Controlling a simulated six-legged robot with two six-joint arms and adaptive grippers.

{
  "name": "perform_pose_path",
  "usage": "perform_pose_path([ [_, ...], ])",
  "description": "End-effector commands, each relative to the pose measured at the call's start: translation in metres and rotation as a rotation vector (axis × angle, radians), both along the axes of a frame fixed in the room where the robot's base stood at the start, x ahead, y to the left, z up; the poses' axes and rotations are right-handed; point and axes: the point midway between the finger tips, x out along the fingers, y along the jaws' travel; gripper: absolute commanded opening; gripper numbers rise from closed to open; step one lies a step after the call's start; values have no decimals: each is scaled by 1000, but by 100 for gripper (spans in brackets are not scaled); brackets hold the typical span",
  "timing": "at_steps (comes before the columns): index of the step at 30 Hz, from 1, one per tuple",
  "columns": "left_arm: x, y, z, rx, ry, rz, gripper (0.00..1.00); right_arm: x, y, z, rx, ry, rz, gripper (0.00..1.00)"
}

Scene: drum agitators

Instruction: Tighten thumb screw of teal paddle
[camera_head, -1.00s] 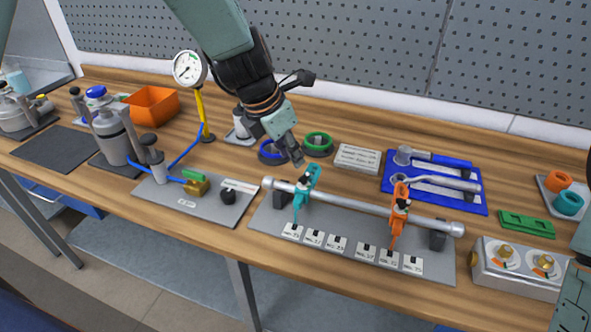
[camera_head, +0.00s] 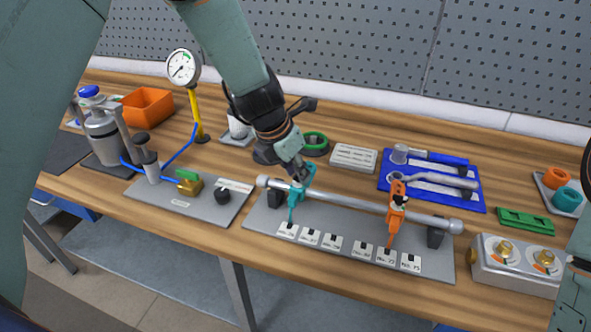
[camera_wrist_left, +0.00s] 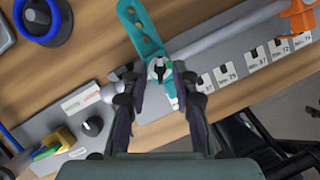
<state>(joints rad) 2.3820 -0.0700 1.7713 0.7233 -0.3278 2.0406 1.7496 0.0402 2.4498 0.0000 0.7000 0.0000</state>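The teal paddle (camera_head: 303,184) is clamped on the left part of a silver shaft (camera_head: 345,207). It also shows in the left wrist view (camera_wrist_left: 143,28), where its small metal thumb screw (camera_wrist_left: 158,69) sits at the hub. My left gripper (camera_head: 299,174) is over this hub. In the left wrist view its two dark fingers (camera_wrist_left: 159,76) stand apart, one on each side of the thumb screw, with a gap visible. Whether either finger touches it I cannot tell. An orange paddle (camera_head: 397,205) is farther right on the shaft. My right gripper is out of view.
Label cards (camera_head: 333,243) line the grey base plate below the shaft. A blue tool mat (camera_head: 470,200) and green-ringed part (camera_head: 315,143) lie behind. A plate with a black knob (camera_head: 222,195) stands left, a dial box (camera_head: 520,268) right.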

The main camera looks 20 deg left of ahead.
Motion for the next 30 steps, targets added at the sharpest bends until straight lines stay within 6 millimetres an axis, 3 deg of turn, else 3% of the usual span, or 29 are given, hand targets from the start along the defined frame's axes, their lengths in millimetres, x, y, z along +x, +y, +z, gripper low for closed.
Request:
perform_pose_path([
  [3, 0, 0, 0, 0, 0, 0, 27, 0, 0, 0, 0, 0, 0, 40],
  [13, 0, 0, 1, 0, 0, 0, 0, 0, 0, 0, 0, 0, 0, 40],
  [30, -1, 0, 1, -2, 4, -30, 0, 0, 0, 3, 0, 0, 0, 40],
])
